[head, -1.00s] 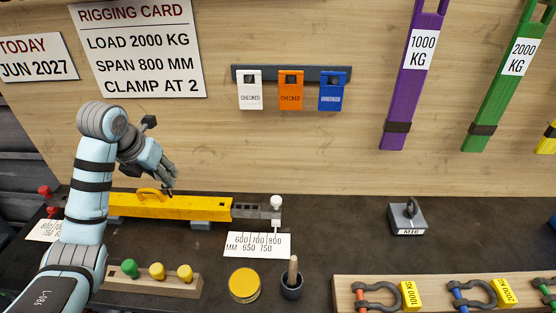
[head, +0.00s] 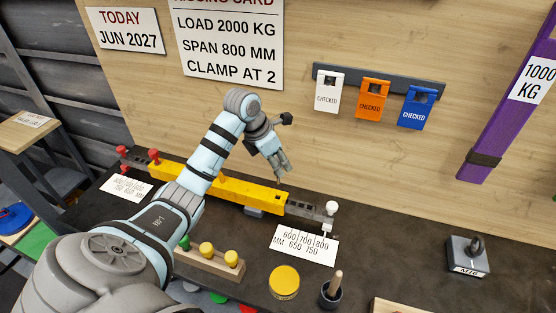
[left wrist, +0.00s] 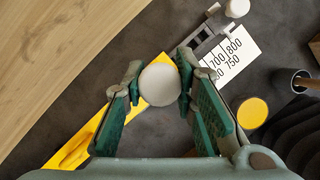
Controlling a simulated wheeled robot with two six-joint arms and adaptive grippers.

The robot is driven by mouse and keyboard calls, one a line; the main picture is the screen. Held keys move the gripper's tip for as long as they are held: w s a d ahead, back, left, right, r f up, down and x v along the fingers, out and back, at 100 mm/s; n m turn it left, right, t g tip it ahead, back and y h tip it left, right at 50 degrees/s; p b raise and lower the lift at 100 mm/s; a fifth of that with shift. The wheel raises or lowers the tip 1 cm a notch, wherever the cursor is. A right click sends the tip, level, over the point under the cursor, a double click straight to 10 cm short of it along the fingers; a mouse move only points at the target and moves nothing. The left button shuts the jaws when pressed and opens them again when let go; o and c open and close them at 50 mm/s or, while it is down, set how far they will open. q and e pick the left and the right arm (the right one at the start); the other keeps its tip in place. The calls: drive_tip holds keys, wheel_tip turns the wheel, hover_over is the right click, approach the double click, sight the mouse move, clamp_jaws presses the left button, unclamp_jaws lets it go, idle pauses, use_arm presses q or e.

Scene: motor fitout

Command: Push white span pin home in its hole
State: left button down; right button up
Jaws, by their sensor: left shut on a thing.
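My left gripper (head: 281,173) is above the yellow beam (head: 236,193), near the beam's right end. In the left wrist view its green-padded fingers (left wrist: 159,86) are shut on a round white head (left wrist: 160,84), seen from above, which looks like the white span pin. A thin tip shows below the fingers in the head view, apart from the beam as far as I can tell. The grey inner bar (head: 303,209) with holes sticks out of the beam's right end. Another white-headed pin (head: 331,207) stands upright at the bar's far end. My right gripper is not in view.
A span scale card (head: 305,246) lies in front of the bar. A yellow round tin (head: 284,281), a dark pot with a stick (head: 331,292) and a block with coloured knobs (head: 218,262) stand nearer. Red-headed pins (head: 154,156) are at the beam's left end.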

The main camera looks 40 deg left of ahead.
sight(278, 180)
use_arm(q)
drive_tip(key=f+b, duration=0.2)
drive_tip(key=f, duration=0.1)
drive_tip(key=f+b, duration=0.1)
drive_tip(key=shift+s+d+f, duration=0.1)
drive_tip(key=shift+s+f, duration=0.05)
drive_tip(key=shift+s, duration=0.15)
drive_tip(key=shift+w+f, duration=0.1)
drive_tip(key=shift+f, duration=0.1)
drive_tip(key=shift+r, duration=0.15)
idle(0.4)
idle(0.5)
drive_tip(key=shift+f+b, duration=0.5)
drive_tip(key=shift+f, duration=0.5)
drive_tip(key=shift+f+b, duration=1.35)
drive_tip(key=shift+f, duration=0.4)
